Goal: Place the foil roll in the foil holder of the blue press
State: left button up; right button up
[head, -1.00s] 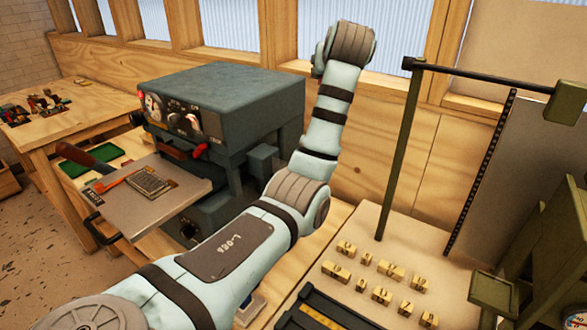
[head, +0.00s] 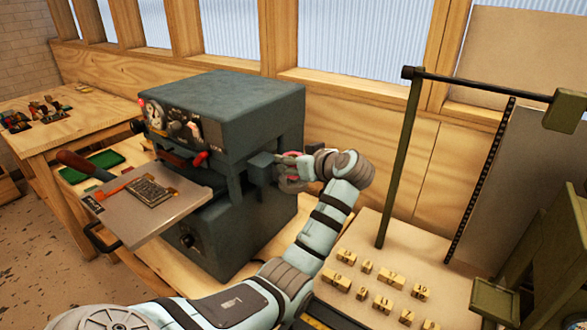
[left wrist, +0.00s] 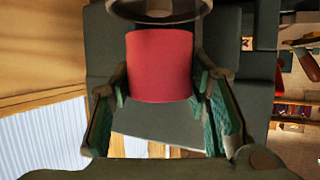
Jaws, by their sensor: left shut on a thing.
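The blue press (head: 255,105), dark blue-grey, stands on the bench left of centre in the head view. My left gripper (head: 287,168) is beside its right side, close to a small grey-blue block (head: 262,168) that sticks out there. In the left wrist view my left gripper (left wrist: 160,97) is shut on a red foil roll (left wrist: 160,62), which sits between the green-padded fingers. Only a small bit of red shows in the head view. I cannot tell whether the roll touches the press. My right gripper is not in view.
A plate (head: 155,205) with a metal block on it juts from the press front. A green post (head: 402,150) with a crossbar rises at the right. Several small wooden blocks (head: 382,278) lie on the board below it. A wooden wall is behind.

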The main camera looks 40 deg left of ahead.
pick_arm(q)
notch_tip(320, 180, down, 2)
jog(key=shift+f, duration=0.15)
jog(key=o, duration=0.9)
jog(key=shift+o, duration=0.2)
jog(key=v, duration=1.2)
jog(key=shift+b, duration=0.35)
